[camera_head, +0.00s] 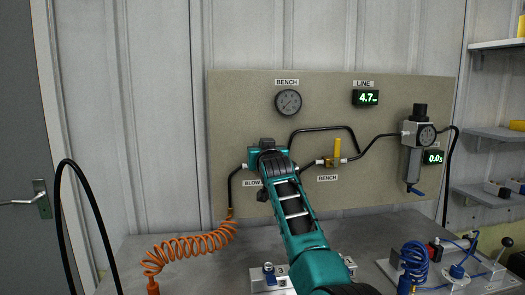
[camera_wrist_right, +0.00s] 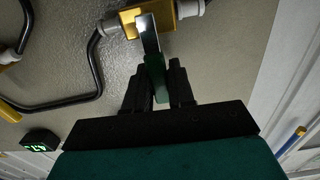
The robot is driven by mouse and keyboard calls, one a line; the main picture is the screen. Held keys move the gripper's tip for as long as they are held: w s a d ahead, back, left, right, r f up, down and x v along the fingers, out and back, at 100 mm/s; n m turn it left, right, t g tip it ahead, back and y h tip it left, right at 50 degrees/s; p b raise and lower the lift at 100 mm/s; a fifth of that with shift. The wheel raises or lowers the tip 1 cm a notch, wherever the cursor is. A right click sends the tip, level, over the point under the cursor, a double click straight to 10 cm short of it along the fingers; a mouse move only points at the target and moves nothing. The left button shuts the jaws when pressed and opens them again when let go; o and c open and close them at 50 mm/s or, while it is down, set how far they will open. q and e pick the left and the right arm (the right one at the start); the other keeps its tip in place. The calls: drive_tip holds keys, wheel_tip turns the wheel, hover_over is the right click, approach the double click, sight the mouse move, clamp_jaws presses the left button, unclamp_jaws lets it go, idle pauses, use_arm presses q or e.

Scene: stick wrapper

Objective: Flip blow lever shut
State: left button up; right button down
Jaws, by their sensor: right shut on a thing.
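The blow lever (camera_wrist_right: 154,70) shows in the right wrist view as a metal strip with a green sleeve. It comes off a brass valve body (camera_wrist_right: 165,16) and lies roughly across the pipe line. My right gripper (camera_wrist_right: 158,84) has its two black fingers on either side of the green sleeve, shut on it. In the head view my teal right arm reaches up to the valve over the BLOW label (camera_head: 252,183). The arm hides the blow lever and the fingertips there. My left gripper is not in view.
The bench valve (camera_head: 331,162) with an upright yellow lever (camera_head: 337,147) is right of my wrist. Black pipes cross the panel (camera_head: 230,100) to a regulator (camera_head: 418,135). An orange coiled hose (camera_head: 190,247) hangs at lower left. Fittings and a blue coil (camera_head: 414,258) stand on the bench.

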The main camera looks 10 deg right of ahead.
drive_tip(key=c, duration=1)
unclamp_jaws()
drive_tip(key=shift+c, duration=0.2)
drive_tip(key=shift+s, duration=0.15)
drive_tip(key=s, duration=1.2)
drive_tip(key=shift+s+a+b, duration=0.3)
drive_tip(key=shift+a+b, duration=0.05)
drive_tip(key=shift+a, duration=0.05)
drive_tip(key=shift+f, duration=0.1)
